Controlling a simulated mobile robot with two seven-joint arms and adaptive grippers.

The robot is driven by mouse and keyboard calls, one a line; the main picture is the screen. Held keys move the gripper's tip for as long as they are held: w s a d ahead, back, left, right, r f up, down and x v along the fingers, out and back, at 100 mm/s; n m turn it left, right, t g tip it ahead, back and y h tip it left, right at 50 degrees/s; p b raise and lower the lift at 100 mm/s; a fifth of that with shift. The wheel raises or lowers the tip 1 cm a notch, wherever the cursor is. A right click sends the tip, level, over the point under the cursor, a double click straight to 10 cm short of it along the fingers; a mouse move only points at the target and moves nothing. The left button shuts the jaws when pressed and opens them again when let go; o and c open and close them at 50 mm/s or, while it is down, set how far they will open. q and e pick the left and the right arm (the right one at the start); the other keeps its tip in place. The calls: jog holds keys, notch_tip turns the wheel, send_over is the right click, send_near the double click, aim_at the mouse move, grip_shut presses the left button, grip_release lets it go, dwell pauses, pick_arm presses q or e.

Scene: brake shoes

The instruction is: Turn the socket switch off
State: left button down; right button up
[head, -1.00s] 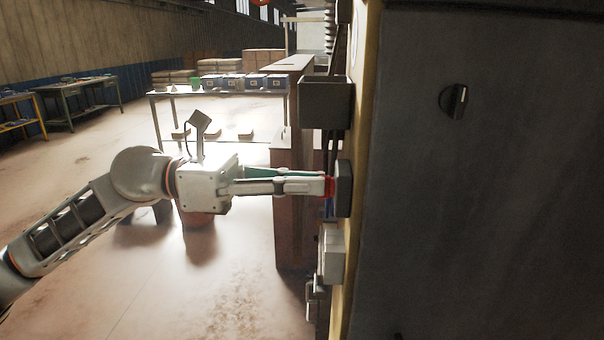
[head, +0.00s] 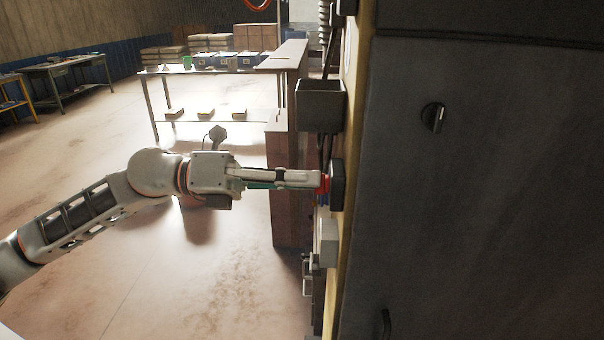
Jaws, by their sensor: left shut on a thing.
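The socket switch shows as a red knob (head: 324,184) on a dark box (head: 337,185), fixed to the yellowish side panel of a large dark cabinet. My left gripper (head: 321,182) reaches in from the left and is shut on the red knob, with its fingers level. The fingers hide most of the knob, so I cannot read its setting. My right gripper is not in view.
The dark cabinet (head: 470,200) fills the right side, with a black knob (head: 433,117) on its front. A dark open box (head: 320,106) sits above the switch and a pale box (head: 327,243) below it. Open floor (head: 150,280) lies to the left.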

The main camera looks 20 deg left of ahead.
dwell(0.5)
pick_arm(q)
jog(key=c, duration=2.2)
grip_release()
jog(key=shift+v, duration=6.05)
